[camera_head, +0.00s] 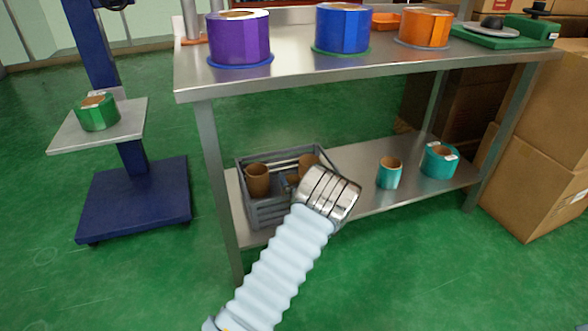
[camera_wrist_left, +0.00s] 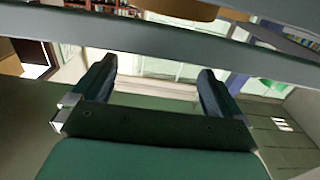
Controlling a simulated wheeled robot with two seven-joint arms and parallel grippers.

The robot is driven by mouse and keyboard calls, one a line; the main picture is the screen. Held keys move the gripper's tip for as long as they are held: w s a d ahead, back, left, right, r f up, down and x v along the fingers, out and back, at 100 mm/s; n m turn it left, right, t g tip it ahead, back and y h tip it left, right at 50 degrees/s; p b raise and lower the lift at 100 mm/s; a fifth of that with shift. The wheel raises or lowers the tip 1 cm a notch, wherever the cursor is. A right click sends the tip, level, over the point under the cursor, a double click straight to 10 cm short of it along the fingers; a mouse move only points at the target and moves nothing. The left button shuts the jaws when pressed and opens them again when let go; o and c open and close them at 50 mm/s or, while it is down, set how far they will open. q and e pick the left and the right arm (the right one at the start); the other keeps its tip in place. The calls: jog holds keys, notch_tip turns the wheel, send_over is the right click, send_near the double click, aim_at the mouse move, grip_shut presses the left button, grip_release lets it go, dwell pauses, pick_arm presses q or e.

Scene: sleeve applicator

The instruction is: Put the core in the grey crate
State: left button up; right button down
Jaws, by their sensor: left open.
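The grey crate (camera_head: 268,212) stands on the lower shelf of the steel table. A brown cardboard core (camera_head: 258,181) stands upright at its left side. A second brown core (camera_head: 308,163) is inside it, partly hidden by my left wrist. My left arm reaches in from the bottom, and its wrist covers the crate's right front; the fingers are hidden in the head view. In the left wrist view my left gripper (camera_wrist_left: 153,88) is open, with nothing between its fingers. My right gripper is not in view.
Two teal rolls, a small one (camera_head: 389,174) and a larger one (camera_head: 440,161), stand right of the crate on the lower shelf (camera_head: 368,203). The tabletop (camera_head: 290,73) above holds purple, blue and orange rolls. A green roll (camera_head: 98,113) sits on a stand at left.

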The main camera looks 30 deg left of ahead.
pick_arm(q)
jog(key=v, duration=0.8)
jog(key=s+d+f+m+g+h, duration=0.2)
jog(key=s+d+f+h, duration=0.15)
jog(key=f, duration=0.45)
jog(key=s+d+f+m+g+h, duration=0.1)
jog(key=s+d+f+g+h, duration=0.1)
jog(key=s+f+h, duration=0.5)
jog(key=s+d+f+m+g+h, duration=0.2)
jog(key=s+d+g+h, duration=0.1)
jog(key=s+d, duration=0.5)
jog(key=s+d+f+m+g+h, duration=0.2)
jog(key=s+d, duration=0.6)
jog(key=s, duration=0.4)
jog(key=shift+s+f+m+g+h, duration=0.4)
jog(key=shift+f+g+h, duration=0.35)
jog(key=shift+g+h, duration=0.3)
jog(key=shift+w+d, duration=0.1)
jog(key=shift+c, duration=0.5)
